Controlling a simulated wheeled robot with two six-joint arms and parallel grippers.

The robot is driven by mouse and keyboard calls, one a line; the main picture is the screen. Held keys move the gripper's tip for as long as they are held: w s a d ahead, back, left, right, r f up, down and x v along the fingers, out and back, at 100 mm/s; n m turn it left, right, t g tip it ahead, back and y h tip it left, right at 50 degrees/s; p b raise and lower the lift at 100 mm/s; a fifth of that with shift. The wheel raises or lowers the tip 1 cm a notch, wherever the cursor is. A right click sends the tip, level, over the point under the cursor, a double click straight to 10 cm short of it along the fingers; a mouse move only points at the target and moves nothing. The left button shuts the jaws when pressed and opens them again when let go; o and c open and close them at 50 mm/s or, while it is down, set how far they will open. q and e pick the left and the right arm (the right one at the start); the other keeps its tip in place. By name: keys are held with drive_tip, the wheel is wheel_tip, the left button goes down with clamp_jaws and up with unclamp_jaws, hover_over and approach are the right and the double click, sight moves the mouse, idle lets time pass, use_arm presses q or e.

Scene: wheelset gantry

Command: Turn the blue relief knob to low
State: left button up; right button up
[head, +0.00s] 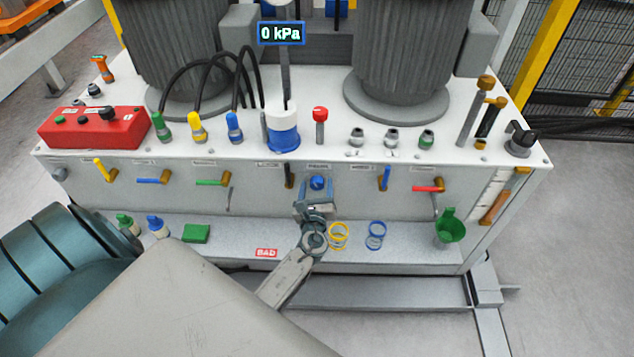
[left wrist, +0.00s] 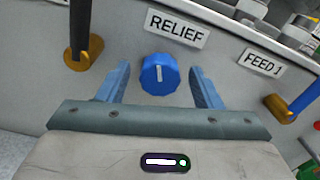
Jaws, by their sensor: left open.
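The blue relief knob (head: 318,183) sits on the front panel of the white cabinet, under a small label. In the left wrist view the knob (left wrist: 160,74) has a white pointer mark near upright, and the label above it reads RELIEF (left wrist: 177,28). My left gripper (head: 317,190) is in front of the knob. Its two blue fingers stand apart on either side of the knob (left wrist: 158,85), with a visible gap on both sides. The gripper is open and holds nothing. My right gripper is in neither view.
A dark-handled valve (head: 289,175) is left of the knob, and a blue-handled valve (head: 385,177) is to its right. A yellow ring (head: 339,236) and a blue ring (head: 376,235) lie on the shelf below.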

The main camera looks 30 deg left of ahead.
use_arm(q)
drive_tip(key=shift+w+a, duration=0.35)
drive_tip(key=shift+w, duration=0.2)
drive_tip(key=c, duration=1)
drive_tip(key=shift+f, duration=0.1)
